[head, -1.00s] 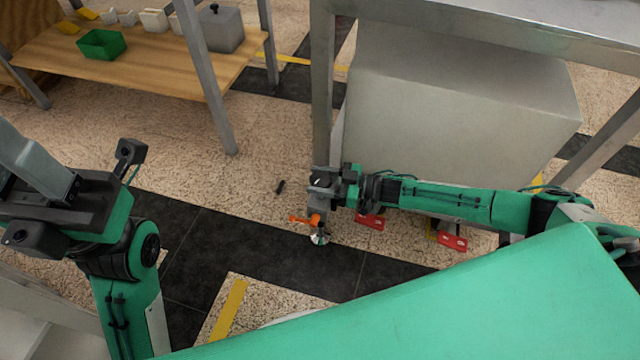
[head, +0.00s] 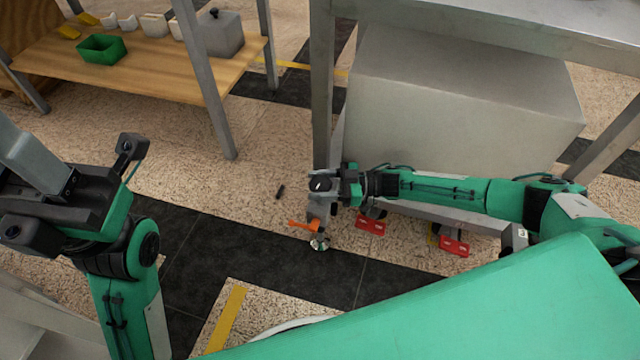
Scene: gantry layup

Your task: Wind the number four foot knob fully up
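My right gripper (head: 318,208) is low near the floor, at the foot of the near table leg (head: 321,110). An orange piece (head: 303,224) sticks out to the left at its fingertips, and a small shiny round foot (head: 319,244) shows just below. The gripper hides most of the spot, so I cannot tell whether its fingers are closed on the orange piece or only beside it. Two red pieces (head: 371,225) (head: 454,246) lie low to the right, under my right arm. My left gripper (head: 65,190) is raised at the left, far from the foot, with its two fingers spread and nothing between them.
A large grey box (head: 460,120) stands under the metal table (head: 480,20). A wooden shelf (head: 150,75) at upper left holds a green bin (head: 101,48) and a grey lidded box (head: 220,35). The floor at middle left is clear.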

